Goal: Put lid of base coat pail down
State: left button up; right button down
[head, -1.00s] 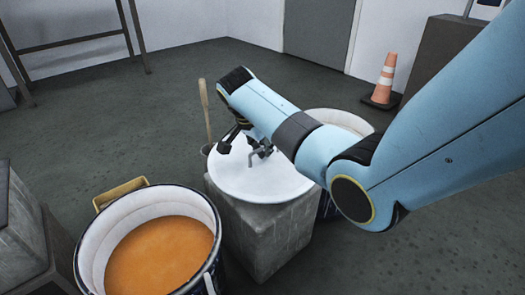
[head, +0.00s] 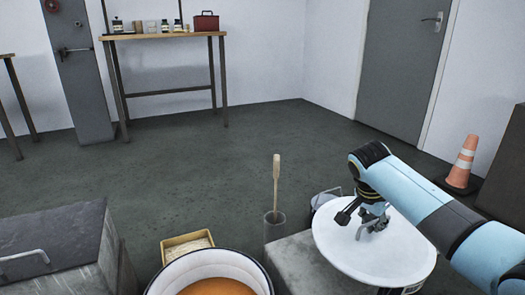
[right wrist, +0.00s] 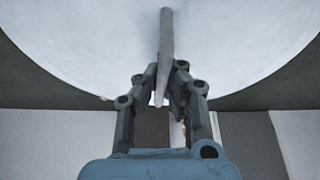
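The white round lid (head: 373,255) with a grey bar handle is in the head view, lower right. It lies over the right side of the grey block (head: 292,262) and hides most of a labelled pail (head: 411,288) beneath it. I cannot tell whether the lid touches either. My right gripper (head: 366,218) is at the lid's handle. In the right wrist view the handle (right wrist: 166,45) runs between my gripper's fingers (right wrist: 165,85), which are closed on it. An open pail of orange liquid (head: 215,288) is cut off at the bottom. My left gripper is out of view.
A clear container with a wooden stick (head: 276,185) stands beside the block, and a smaller pail (head: 322,198) behind the lid. A tan box (head: 187,245) lies behind the orange pail. A grey chest (head: 50,245) is at left, a cone (head: 462,162) at right. The floor beyond is clear.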

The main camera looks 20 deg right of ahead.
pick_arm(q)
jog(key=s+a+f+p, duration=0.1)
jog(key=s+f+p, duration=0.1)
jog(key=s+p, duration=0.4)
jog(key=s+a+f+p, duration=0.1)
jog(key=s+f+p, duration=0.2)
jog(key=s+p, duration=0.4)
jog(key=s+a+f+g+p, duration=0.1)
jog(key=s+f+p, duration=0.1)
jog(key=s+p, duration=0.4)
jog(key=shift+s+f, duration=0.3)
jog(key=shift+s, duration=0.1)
pick_arm(e)
jog(key=w+r+t, duration=0.1)
jog(key=w+r, duration=0.1)
jog(key=r, duration=1.2)
jog(key=w+r, duration=0.1)
jog(key=r, duration=1.3)
jog(key=shift+w+t, duration=0.4)
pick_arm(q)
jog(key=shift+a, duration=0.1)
